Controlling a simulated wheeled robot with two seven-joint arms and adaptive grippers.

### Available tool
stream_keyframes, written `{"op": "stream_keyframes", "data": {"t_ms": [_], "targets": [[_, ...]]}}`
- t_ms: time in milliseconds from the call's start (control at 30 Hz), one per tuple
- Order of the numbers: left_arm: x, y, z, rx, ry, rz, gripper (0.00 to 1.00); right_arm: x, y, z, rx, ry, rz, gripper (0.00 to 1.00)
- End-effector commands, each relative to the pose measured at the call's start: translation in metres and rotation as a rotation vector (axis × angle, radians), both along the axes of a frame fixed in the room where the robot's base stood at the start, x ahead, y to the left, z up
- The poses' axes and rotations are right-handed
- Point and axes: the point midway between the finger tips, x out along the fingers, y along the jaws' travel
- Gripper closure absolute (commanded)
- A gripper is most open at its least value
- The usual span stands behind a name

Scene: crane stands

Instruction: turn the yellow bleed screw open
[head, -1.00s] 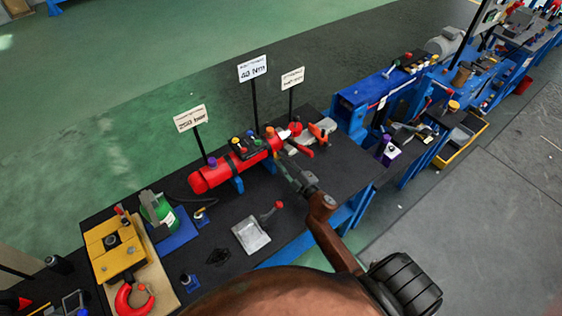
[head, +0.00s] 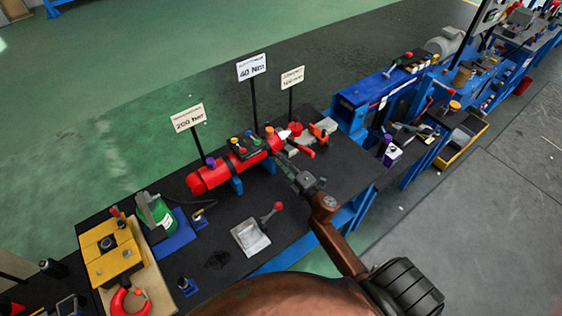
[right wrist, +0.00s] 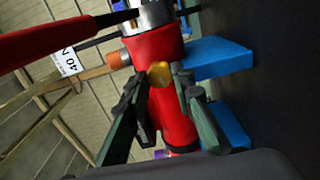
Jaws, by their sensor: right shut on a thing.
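The yellow bleed screw (right wrist: 159,73) shows in the right wrist view against the side of the red cylinder (right wrist: 155,52). My right gripper (right wrist: 161,80) is shut on it, one dark green finger on each side. In the head view the red cylinder (head: 208,178) lies on the dark bench in blue supports. There my right gripper (head: 284,162) reaches its right end from the front and hides the screw. How far the screw is turned cannot be told. My left gripper is not in view.
A red lever (right wrist: 50,38) passes close to my gripper in the wrist view. A black block with coloured knobs (head: 246,146) sits above the cylinder. Signs on posts (head: 251,68) stand behind.

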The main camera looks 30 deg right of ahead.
Motion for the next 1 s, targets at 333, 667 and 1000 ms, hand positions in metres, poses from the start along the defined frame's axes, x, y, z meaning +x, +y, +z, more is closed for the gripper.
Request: {"op": "stream_keyframes", "data": {"t_ms": [333, 667, 1000], "targets": [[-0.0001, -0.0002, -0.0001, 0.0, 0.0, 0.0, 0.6, -0.0006, 0.0001, -0.0018, -0.002, 0.003, 0.0, 1.0], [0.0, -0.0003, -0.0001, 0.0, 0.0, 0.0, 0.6, -0.0003, 0.0002, -0.0008, -0.001, 0.001, 0.0, 0.6], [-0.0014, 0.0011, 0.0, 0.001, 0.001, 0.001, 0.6, -0.009, -0.0007, -0.0007, -0.001, 0.001, 0.0, 0.6]]}}
